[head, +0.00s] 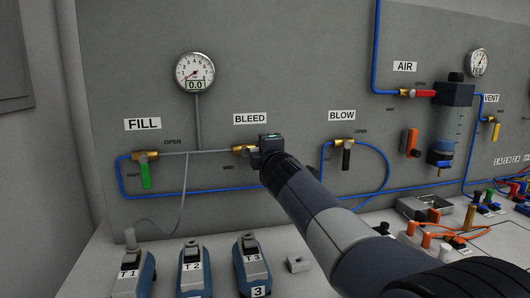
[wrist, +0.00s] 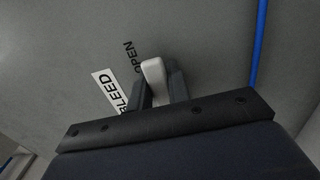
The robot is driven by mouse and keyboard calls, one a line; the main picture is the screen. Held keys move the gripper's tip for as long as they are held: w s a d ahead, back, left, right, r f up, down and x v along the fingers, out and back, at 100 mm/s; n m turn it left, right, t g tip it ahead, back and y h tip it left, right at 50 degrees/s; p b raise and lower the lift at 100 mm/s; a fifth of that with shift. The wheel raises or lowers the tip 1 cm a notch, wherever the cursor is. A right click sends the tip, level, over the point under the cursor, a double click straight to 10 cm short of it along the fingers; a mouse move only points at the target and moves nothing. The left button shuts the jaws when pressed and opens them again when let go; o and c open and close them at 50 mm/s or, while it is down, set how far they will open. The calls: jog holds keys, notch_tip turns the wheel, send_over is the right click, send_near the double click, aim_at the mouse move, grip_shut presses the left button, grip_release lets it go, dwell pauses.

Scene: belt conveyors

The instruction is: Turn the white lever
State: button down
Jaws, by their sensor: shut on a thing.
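The white lever (wrist: 154,74) shows in the wrist view between the two dark fingers of my gripper (wrist: 158,88), which is shut on it. The lever's rounded end sticks out a little past the fingertips, close to the word OPEN on the panel. The BLEED label (wrist: 110,92) is just left of the fingers. In the head view my gripper (head: 268,144) is at the brass BLEED valve (head: 242,150), on its right side. It hides the lever there.
The FILL valve with a green lever (head: 146,176) is to the left, and the BLOW valve with a black lever (head: 346,158) to the right. A gauge (head: 195,72) reading 0.0 is above. Blue tubing (head: 230,194) runs along the panel. T1, T2 and T3 units (head: 253,266) stand below.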

dwell(0.3)
jog(key=c, duration=1.3)
grip_release()
jog(key=s, duration=0.3)
jog(key=s+d, duration=0.1)
jog(key=s, duration=0.3)
jog(key=s+d, duration=0.1)
jog(key=s, duration=0.2)
jog(key=shift+s+b, duration=0.3)
jog(key=shift+b, duration=0.1)
jog(key=shift+w+a+p, duration=0.15)
jog(key=shift+w+a, duration=0.2)
jog(key=shift+w, duration=1.45)
jog(key=shift+w+a+p, duration=0.15)
jog(key=shift+w+a, duration=0.2)
jog(key=shift+w, duration=1.4)
jog(key=shift+w+a+p, duration=0.15)
jog(key=shift+w+a, duration=0.2)
jog(key=shift+w, duration=1.45)
